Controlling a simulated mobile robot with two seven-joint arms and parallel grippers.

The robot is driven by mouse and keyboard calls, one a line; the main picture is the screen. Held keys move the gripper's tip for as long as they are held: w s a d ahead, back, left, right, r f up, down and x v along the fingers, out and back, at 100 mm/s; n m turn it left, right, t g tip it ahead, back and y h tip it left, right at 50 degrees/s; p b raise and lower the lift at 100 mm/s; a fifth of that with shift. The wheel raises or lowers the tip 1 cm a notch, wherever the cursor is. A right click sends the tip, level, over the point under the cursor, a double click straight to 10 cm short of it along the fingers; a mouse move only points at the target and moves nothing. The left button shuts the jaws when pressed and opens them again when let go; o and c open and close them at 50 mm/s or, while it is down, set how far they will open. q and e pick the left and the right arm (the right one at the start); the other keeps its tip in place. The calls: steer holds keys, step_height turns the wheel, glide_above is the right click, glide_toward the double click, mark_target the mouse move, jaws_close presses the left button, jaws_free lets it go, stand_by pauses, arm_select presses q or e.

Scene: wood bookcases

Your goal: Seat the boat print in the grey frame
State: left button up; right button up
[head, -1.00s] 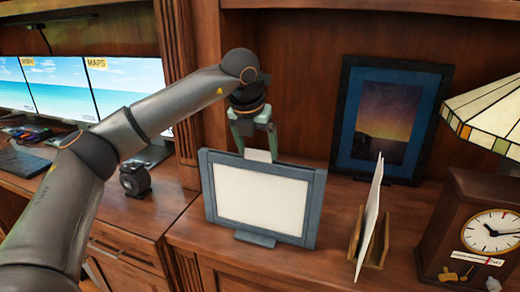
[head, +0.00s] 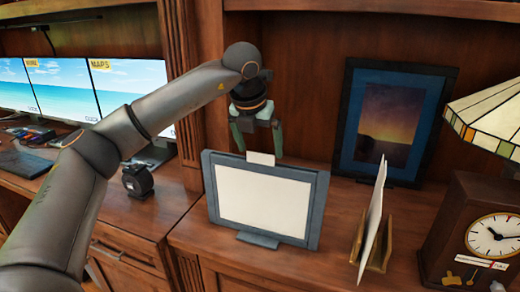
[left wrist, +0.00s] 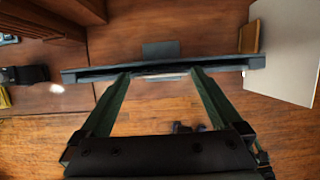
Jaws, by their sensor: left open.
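The grey frame (head: 314,212) stands upright on the wood counter, with a blank cream face inside its border. A small white tab (head: 261,158) sticks up above its top edge; in the left wrist view a pale strip (left wrist: 160,74) shows in the frame's dark top slot (left wrist: 100,74). My left gripper (head: 258,152) is open above the frame, with its fingertips on either side of the tab and apart from it. No boat picture is visible. A pale card (head: 372,222), seen nearly edge-on, leans in a wooden holder (head: 382,254) to the right.
A blue-matted sunset picture (head: 393,122) leans on the back panel. A wooden clock (head: 488,235) and a stained-glass lamp (head: 490,115) stand at right. A small black object (head: 137,181) and screens (head: 135,92) are at left. Counter between frame and holder is clear.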

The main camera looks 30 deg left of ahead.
arm_select(q)
steer(key=v, duration=1)
steer(key=shift+s+r+p, duration=0.15)
steer(key=shift+r+p, duration=0.1)
steer(key=shift+p, duration=0.2)
